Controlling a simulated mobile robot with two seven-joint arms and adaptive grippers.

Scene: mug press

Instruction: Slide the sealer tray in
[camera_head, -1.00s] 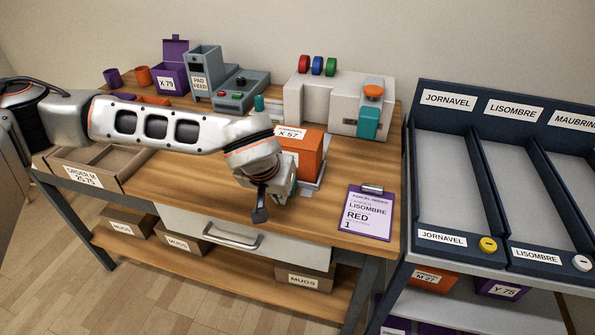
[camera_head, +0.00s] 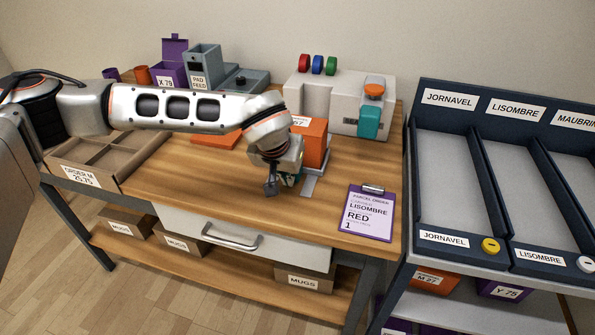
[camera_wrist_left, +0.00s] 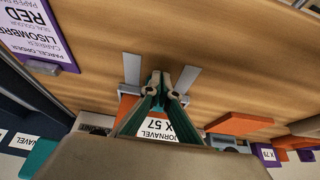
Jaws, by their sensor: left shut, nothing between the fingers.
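The sealer (camera_head: 345,103) is a white machine with an orange knob and a teal part, at the back right of the bench. The orange box (camera_head: 314,148) labelled X 57 stands in front of it; its label also shows in the wrist view (camera_wrist_left: 171,127). Grey metal of the sealer tray and its strips (camera_head: 309,187) shows by the box; in the wrist view one strip (camera_wrist_left: 188,78) lies on each side of my fingertips. My left gripper (camera_head: 287,180) is shut and empty at the near side of the box, its fingers (camera_wrist_left: 163,82) at the tray's front edge. Contact is unclear.
A purple clipboard (camera_head: 370,213) lies at the right front. A cardboard divided tray (camera_head: 128,160) is at the left. A flat orange piece (camera_head: 217,138) lies under my arm. Navy sorting bins (camera_head: 455,175) stand right of the bench. The front middle is clear.

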